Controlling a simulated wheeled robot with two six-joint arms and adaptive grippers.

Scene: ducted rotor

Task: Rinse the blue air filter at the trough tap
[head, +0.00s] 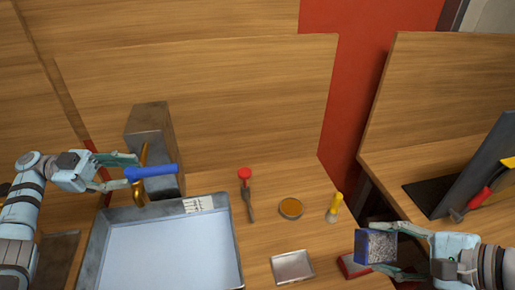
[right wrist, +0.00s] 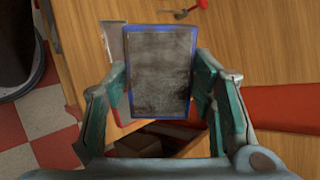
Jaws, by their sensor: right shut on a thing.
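The blue air filter (head: 377,247), a blue frame around a grey, dirty-looking mesh, is at the right in the head view. My right gripper (head: 372,250) is shut on it and holds it up. In the right wrist view the filter (right wrist: 160,72) stands between the two fingers. The trough (head: 97,240), a grey metal basin with a pale inside, is at lower left. Behind it stands a grey block (head: 153,125) with a brass spout (head: 141,160) and a blue lever (head: 153,172). My left gripper (head: 119,173) is open at the lever's left end; contact is unclear.
A red-handled brush (head: 245,188), a round amber dish (head: 291,208), a yellow-handled tool (head: 335,206) and a small metal tray (head: 292,267) lie between trough and filter. A red object (head: 352,267) lies under the filter. A dark panel (head: 478,165) stands at right.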

